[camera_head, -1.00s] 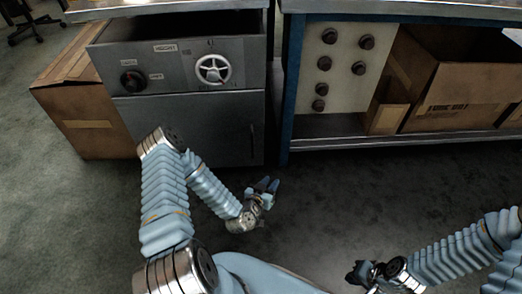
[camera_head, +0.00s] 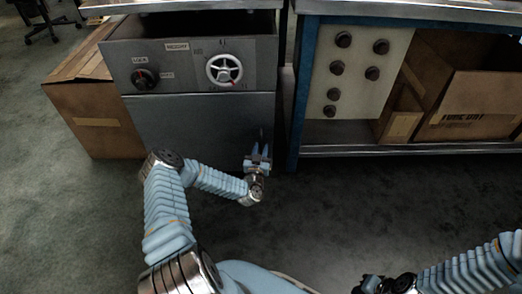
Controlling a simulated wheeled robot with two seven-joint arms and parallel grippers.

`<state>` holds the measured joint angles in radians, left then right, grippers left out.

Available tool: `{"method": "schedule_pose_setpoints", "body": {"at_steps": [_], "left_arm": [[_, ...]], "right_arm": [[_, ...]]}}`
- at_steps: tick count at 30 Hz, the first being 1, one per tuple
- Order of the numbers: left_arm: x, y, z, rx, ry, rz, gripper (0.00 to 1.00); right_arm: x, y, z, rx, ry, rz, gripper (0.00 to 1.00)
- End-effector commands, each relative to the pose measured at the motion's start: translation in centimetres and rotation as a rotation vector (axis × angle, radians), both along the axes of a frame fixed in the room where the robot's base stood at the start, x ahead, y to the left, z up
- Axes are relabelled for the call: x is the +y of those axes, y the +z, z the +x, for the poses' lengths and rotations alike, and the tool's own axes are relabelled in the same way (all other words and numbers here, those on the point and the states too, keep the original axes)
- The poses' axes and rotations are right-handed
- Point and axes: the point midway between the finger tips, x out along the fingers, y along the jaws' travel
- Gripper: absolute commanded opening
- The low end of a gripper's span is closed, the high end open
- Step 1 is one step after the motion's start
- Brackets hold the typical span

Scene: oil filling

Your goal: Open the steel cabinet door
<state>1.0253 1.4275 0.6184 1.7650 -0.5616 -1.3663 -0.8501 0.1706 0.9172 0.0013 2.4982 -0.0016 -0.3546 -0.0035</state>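The grey steel cabinet stands under the bench at the left, and its flat lower door (camera_head: 190,128) is shut. A dark vertical handle (camera_head: 262,135) is near the door's right edge, its lower part hidden by my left gripper. My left gripper (camera_head: 258,153) points at the door at the handle's lower end. Its two blue fingers are apart, one to each side of the handle line; I cannot tell whether they touch it. My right gripper (camera_head: 368,286) is low at the bottom edge, partly cut off, far from the cabinet.
A cardboard box (camera_head: 95,120) stands left of the cabinet. A blue-framed bench (camera_head: 305,80) with a knob panel (camera_head: 352,75) and boxes is at the right. The floor in front is clear.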

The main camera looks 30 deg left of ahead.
Motion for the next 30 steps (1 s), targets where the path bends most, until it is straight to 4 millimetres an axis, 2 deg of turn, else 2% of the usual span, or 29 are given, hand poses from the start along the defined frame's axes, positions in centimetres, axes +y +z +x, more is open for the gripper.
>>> {"method": "schedule_pose_setpoints", "body": {"at_steps": [10,16,30], "left_arm": [[0.18,0.01,0.51,0.001,0.000,-0.001,0.29],[0.18,0.00,0.49,0.001,0.000,-0.001,0.00],[-0.18,-0.09,0.38,0.002,-0.017,-0.001,0.00]], "right_arm": [[0.02,-0.05,-0.01,0.001,0.000,0.000,0.00],[0.02,-0.06,-0.01,0.001,0.000,0.000,0.00],[0.02,-0.20,0.00,0.001,0.000,0.000,0.00]]}}
